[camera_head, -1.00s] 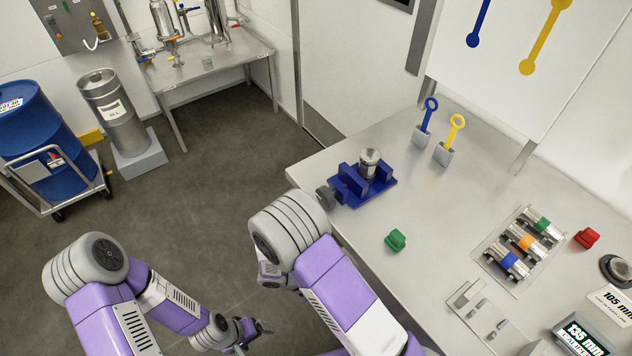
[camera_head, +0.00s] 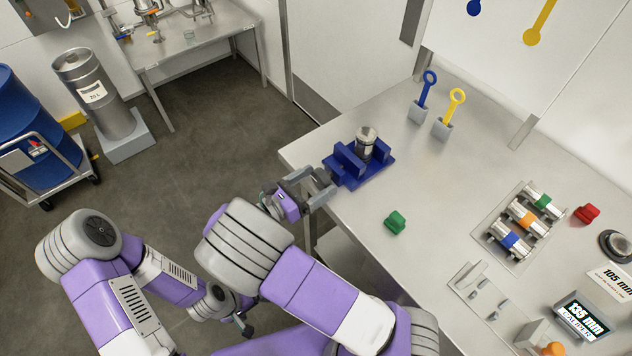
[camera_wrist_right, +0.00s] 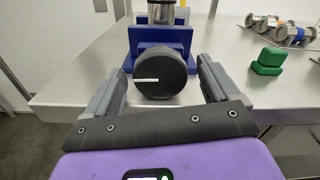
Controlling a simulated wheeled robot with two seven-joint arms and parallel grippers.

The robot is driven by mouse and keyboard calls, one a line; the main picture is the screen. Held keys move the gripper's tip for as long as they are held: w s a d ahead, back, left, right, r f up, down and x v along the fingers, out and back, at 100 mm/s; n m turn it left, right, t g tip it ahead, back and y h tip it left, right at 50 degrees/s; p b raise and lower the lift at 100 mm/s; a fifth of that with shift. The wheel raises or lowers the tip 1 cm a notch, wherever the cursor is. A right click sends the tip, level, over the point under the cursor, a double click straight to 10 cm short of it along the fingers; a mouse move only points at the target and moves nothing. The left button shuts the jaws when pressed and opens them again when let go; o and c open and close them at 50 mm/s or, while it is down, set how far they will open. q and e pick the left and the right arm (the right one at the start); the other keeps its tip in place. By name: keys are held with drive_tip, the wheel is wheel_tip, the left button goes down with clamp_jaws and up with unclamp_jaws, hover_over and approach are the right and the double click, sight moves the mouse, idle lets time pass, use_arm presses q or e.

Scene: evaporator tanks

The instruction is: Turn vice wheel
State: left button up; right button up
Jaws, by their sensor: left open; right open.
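The blue vice (camera_head: 358,166) stands at the left edge of the steel table and holds an upright silver cylinder (camera_head: 366,143). Its dark round wheel (camera_wrist_right: 160,74) faces the right wrist camera, with a short white mark across it. My right gripper (camera_head: 318,186) is open at the table's edge. In the right wrist view its two fingers (camera_wrist_right: 160,82) stand on either side of the wheel, with a small gap visible at each side. In the head view the gripper hides the wheel. My left gripper (camera_head: 245,326) is open and empty, low over the floor, away from the table.
A green block (camera_head: 396,222) lies on the table right of the vice. Blue (camera_head: 424,90) and yellow (camera_head: 450,112) ring-ended tools stand in grey holders behind it. A rack (camera_head: 520,225) of banded cylinders and a red block (camera_head: 586,214) are further right.

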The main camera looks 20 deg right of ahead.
drive_tip(key=shift+w+d, duration=0.1)
drive_tip(key=shift+d, duration=0.25)
drive_tip(key=c, duration=1.1)
drive_tip(key=shift+o, duration=0.2)
drive_tip(key=shift+r+n+p, duration=0.2)
drive_tip(key=shift+n+p, duration=0.2)
drive_tip(key=shift+p, duration=0.65)
drive_tip(key=shift+f+n+p, duration=0.1)
drive_tip(key=shift+n+p, duration=0.2)
drive_tip(key=shift+p, duration=0.25)
drive_tip(key=shift+f, duration=0.1)
